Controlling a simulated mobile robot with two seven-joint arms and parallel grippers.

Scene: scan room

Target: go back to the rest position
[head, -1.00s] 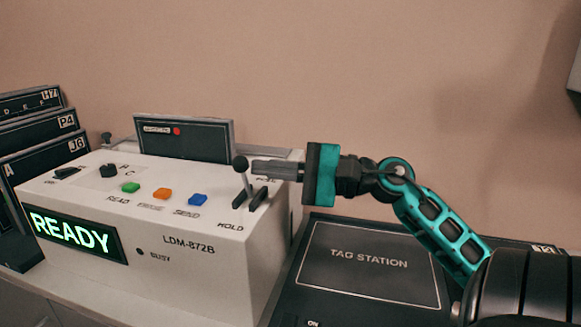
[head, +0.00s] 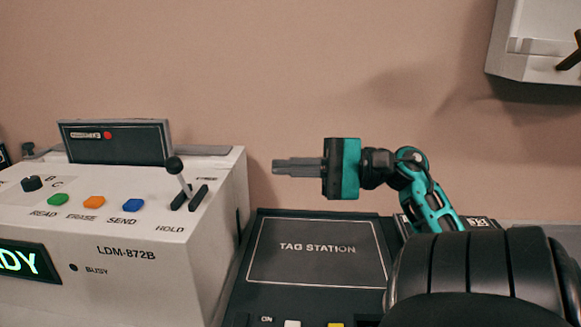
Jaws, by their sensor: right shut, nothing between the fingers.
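My right gripper (head: 297,167) is shut and empty. It points left and hangs in the air above the back of the black tag station (head: 318,290). The white LDM-872B box (head: 140,275) stands to its left. The box's lever (head: 180,175), with a black ball knob, stands in its slot by the HOLD label. The gripper is to the right of the lever and clear of it. My left gripper is not in view.
The box carries a green button (head: 58,200), an orange button (head: 94,202), a blue button (head: 133,205) and a black knob (head: 32,183). A dark panel (head: 115,142) stands behind them. A pale wall unit (head: 535,45) hangs at upper right. The wall between is bare.

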